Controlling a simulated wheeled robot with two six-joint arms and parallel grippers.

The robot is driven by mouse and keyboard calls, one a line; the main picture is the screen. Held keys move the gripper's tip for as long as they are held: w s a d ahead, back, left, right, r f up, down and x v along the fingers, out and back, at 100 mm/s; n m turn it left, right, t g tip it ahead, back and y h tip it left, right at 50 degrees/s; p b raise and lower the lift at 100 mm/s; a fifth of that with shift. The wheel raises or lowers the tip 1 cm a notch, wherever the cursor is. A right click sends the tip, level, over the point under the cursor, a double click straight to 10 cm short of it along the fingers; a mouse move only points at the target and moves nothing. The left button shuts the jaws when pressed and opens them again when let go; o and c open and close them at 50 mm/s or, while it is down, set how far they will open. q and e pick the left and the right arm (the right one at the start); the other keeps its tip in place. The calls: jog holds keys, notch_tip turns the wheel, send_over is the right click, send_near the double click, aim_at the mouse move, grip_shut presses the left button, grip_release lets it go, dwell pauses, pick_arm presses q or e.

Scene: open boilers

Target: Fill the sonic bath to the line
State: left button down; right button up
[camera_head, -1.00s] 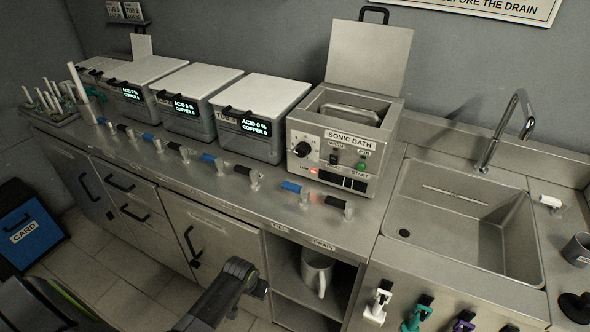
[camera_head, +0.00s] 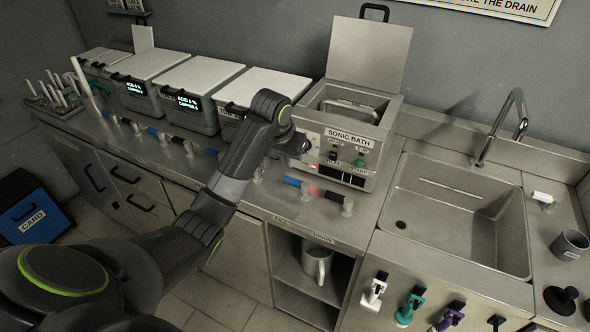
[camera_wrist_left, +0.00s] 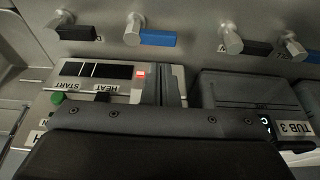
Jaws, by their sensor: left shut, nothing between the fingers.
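The sonic bath (camera_head: 352,146) stands on the steel counter with its lid (camera_head: 368,55) raised and a metal basket (camera_head: 350,108) inside. Its water level cannot be made out. A red lamp (camera_head: 313,164) glows on its front, and it also shows in the wrist view (camera_wrist_left: 140,73). In front are a blue-handled tap (camera_head: 292,182) and a black-handled tap (camera_head: 334,196). My left gripper (camera_head: 303,147) is shut and empty at the left part of the bath's front panel, hiding the knob area. Contact cannot be told. My right gripper is out of view.
Lidded tubs (camera_head: 200,82) line the counter to the left, with more small taps before them. A sink (camera_head: 440,205) with a tall faucet (camera_head: 512,115) is on the right. A mug (camera_head: 317,262) sits on the shelf below. Coloured spray handles (camera_head: 410,305) hang on the sink's front.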

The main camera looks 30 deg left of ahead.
aim_at(297, 185)
pick_arm(q)
jog(key=x, duration=0.4)
jog(key=w+p+x, duration=0.1)
jog(key=x, duration=0.3)
jog(key=shift+w+f+p, duration=0.1)
jog(key=shift+w+p, duration=0.15)
jog(key=shift+p, duration=0.05)
dwell(0.3)
